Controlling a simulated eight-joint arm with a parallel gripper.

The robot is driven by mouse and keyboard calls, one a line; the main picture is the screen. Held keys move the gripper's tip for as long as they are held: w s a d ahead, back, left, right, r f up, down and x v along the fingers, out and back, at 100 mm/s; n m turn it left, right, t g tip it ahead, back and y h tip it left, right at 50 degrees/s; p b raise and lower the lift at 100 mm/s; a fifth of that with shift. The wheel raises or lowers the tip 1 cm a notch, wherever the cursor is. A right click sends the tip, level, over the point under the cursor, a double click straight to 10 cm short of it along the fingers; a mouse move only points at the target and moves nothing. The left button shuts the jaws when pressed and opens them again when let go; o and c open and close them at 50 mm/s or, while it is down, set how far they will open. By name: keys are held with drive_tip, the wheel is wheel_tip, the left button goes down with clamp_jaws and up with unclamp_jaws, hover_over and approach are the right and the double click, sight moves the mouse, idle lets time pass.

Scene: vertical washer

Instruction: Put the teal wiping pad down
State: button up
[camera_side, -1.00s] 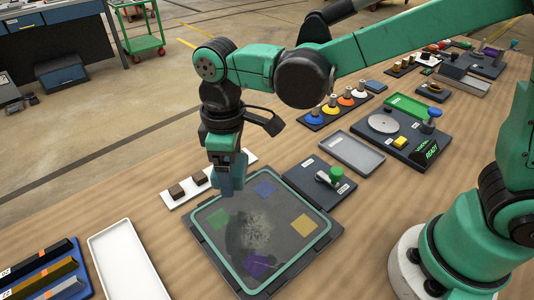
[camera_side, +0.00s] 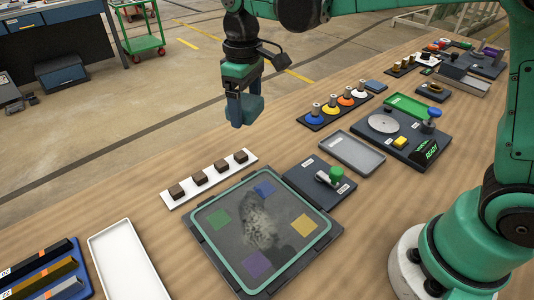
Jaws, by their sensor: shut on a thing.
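My gripper (camera_side: 240,112) is shut and hangs upright in the air, behind and above the white strip with brown blocks. The teal wiping pad (camera_side: 250,106) is a small blue-teal block between its fingers, partly hidden by them. The pad is clear of the table and touches nothing below. A dark glass panel (camera_side: 228,258) with a teal rim lies in front, with green, blue, yellow and purple squares and a pale dusty smear (camera_side: 258,225) in its middle.
A white strip (camera_side: 209,180) carries several brown blocks. A dark board with a green knob (camera_side: 336,174) stands right of the panel. A grey tray (camera_side: 352,152), a rack of coloured discs (camera_side: 337,108) and a white tray (camera_side: 122,265) lie around. Bare wood shows left of the strip.

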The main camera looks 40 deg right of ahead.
sight(290, 137)
drive_tip(key=w+d+r+m, duration=0.1)
drive_tip(key=d+r+m, duration=0.2)
drive_tip(key=d, duration=0.4)
drive_tip(key=w+d+r+m, duration=0.2)
drive_tip(key=d+r, duration=0.1)
drive_tip(key=d, duration=0.4)
drive_tip(key=f, duration=2)
drive_tip(key=shift+s+d, duration=0.15)
drive_tip(key=shift+d, duration=0.05)
drive_tip(key=o, duration=1.3)
drive_tip(key=shift+f, duration=0.2)
drive_tip(key=shift+o, duration=0.2)
wheel_tip(290, 137, up, 12)
drive_tip(key=s+a+r+t, duration=0.1)
drive_tip(key=s+a+t, duration=0.2)
drive_tip(key=s, duration=0.3)
drive_tip(key=s+a+r+t, duration=0.1)
drive_tip(key=s+a+t, duration=0.3)
drive_tip(key=s, duration=0.3)
drive_tip(key=shift+s, duration=0.3)
